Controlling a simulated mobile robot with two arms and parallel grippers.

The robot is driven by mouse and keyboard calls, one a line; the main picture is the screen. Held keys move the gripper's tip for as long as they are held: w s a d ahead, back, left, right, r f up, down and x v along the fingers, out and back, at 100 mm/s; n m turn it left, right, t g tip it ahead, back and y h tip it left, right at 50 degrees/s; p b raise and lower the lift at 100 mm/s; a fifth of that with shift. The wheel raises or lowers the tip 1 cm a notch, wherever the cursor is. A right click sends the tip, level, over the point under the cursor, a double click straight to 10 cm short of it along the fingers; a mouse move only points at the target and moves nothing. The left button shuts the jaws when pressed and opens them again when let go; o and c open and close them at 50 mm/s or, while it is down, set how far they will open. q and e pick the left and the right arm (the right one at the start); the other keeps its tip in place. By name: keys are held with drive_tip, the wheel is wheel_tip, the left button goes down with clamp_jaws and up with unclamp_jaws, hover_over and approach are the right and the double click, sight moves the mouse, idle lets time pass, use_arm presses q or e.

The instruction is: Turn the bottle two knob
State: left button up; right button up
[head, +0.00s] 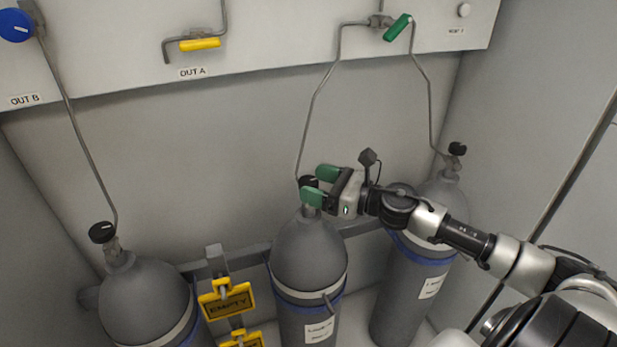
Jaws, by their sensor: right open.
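The middle grey gas bottle (310,255) stands upright with a white label and a blue strap. Its black knob (308,183) sits on the neck, partly hidden by the fingers. My right gripper (320,184) reaches in from the right. Its two green fingertips are open at the knob, one in front and one behind; I cannot tell if they touch it. Two more bottles stand at the left (150,300) and at the right (410,280), each with a black knob on top. Which bottle is number two is not readable. My left gripper is not in view.
A white panel above carries a blue knob (16,25), a yellow handle (199,44) and a green handle (397,27). Thin metal pipes run down to the bottles. Yellow "EMPTY" tags (227,301) hang on the rail between the left and middle bottles.

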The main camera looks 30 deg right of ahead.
sight(307, 180)
drive_tip(key=shift+p+x, duration=0.3)
drive_tip(key=shift+x, duration=0.8)
drive_tip(key=shift+c, duration=0.5)
